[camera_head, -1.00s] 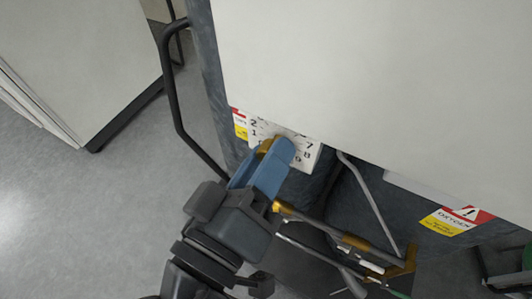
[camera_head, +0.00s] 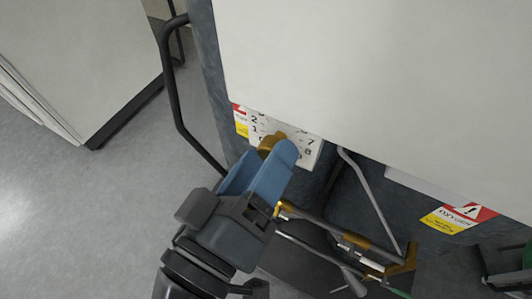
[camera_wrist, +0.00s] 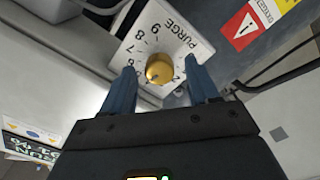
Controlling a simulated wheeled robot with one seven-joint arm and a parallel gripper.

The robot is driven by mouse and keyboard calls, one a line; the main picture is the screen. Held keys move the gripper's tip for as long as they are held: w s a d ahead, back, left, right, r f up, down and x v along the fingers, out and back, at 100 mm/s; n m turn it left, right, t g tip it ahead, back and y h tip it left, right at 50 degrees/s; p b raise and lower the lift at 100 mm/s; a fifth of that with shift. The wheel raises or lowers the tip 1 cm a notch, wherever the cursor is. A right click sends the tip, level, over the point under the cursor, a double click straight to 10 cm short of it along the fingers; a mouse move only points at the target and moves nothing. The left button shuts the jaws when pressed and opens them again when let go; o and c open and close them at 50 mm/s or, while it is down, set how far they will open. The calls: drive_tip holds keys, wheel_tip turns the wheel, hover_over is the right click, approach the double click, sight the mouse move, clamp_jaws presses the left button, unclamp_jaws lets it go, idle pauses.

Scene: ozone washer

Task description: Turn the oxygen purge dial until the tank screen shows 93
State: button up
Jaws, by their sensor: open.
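The oxygen purge dial is a round brass knob (camera_wrist: 159,69) on a white numbered plate (camera_wrist: 184,40) marked PURGE in the wrist view. In the head view the knob (camera_head: 268,143) shows just past my fingers, with the plate (camera_head: 310,148) behind it. My gripper (camera_head: 268,162) has blue fingers. In the wrist view my gripper (camera_wrist: 161,86) is open, with one finger on each side below the knob. The knob lies between and just beyond the fingertips, and I cannot tell whether they touch it.
A black bar handle (camera_head: 173,100) runs down the left of the machine. A large white panel (camera_head: 380,70) overhangs the dial. Brass-fitted pipes (camera_head: 350,240) lie right of my gripper. A red and yellow oxygen label (camera_head: 455,218) is at the right. Grey floor (camera_head: 100,210) is clear at left.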

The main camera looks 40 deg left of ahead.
drive_tip(key=b+v, duration=0.1)
drive_tip(key=v, duration=0.5)
drive_tip(key=shift+s, duration=0.3)
drive_tip(key=w+d+f+m+g, duration=0.2)
drive_tip(key=d+f+g, duration=0.3)
drive_tip(key=d+f, duration=1.05)
drive_tip(key=s+d+r+m+t+h, duration=0.1)
drive_tip(key=s+d+r+m+h, duration=0.1)
drive_tip(key=s+d+m, duration=0.3)
drive_tip(key=s+d+r+m+t+h, duration=0.1)
drive_tip(key=s+d+m, duration=0.4)
drive_tip(key=d, duration=0.8)
wheel_tip(320, 180, up, 3)
drive_tip(key=shift+s+d+f+m+h, duration=0.2)
drive_tip(key=shift+s+d+m+h, duration=0.1)
drive_tip(key=shift+h, duration=0.4)
idle(2.9)
